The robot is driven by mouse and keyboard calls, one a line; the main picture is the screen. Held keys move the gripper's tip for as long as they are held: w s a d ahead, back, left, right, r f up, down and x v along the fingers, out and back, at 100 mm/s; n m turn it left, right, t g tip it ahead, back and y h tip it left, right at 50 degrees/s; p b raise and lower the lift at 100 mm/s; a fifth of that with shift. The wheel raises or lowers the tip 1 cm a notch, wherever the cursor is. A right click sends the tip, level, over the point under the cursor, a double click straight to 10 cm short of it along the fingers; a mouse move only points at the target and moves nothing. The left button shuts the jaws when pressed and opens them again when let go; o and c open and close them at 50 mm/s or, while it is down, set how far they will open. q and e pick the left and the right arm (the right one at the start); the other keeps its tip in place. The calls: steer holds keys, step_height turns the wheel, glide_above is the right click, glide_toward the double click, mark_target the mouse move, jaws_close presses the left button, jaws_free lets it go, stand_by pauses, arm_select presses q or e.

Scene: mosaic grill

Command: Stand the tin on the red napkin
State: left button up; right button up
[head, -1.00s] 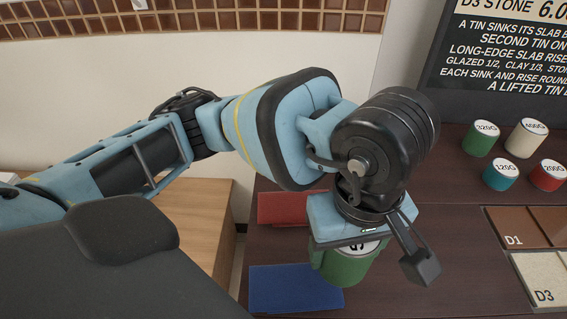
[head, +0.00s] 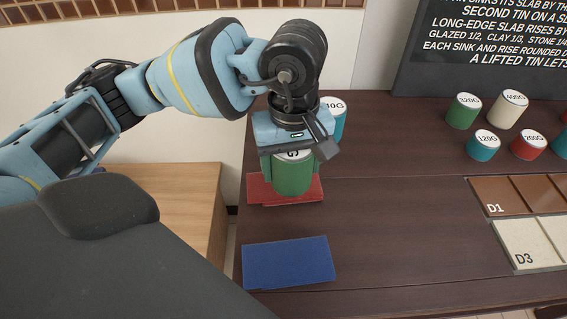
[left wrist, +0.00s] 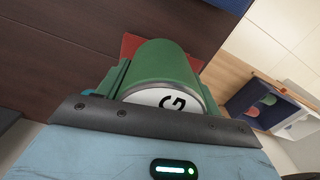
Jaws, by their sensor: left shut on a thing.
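A green tin (head: 292,178) with a white lid is held upright between the fingers of my left gripper (head: 289,166). The tin is at the red napkin (head: 312,190), in front of most of it in the head view. I cannot tell whether its base touches the cloth. In the left wrist view the green tin (left wrist: 160,65) fills the middle, its lid towards the camera. A corner of the red napkin (left wrist: 130,44) shows behind it. My right gripper is not in view.
A blue napkin (head: 288,262) lies nearer on the dark table. A teal tin (head: 339,122) stands just behind my left gripper. Several tins, including a red one (head: 528,145), stand at the right, behind brown and pale slabs (head: 522,243). The table middle is clear.

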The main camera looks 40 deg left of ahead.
arm_select(q)
steer(key=shift+w+a, duration=0.5)
steer(key=shift+a, duration=0.35)
steer(key=shift+w+a+f, duration=0.15)
steer(key=shift+a+f, duration=0.1)
steer(key=shift+f, duration=0.7)
steer(key=shift+w+a+f, duration=0.1)
steer(key=shift+a+f, duration=0.1)
steer(key=shift+f, duration=0.7)
steer(key=shift+f, duration=0.2)
steer(key=o, duration=1.3)
steer(key=shift+r, duration=0.1)
step_height(320, 180, up, 12)
steer(key=shift+r+p, duration=0.1)
steer(key=shift+p, duration=0.35)
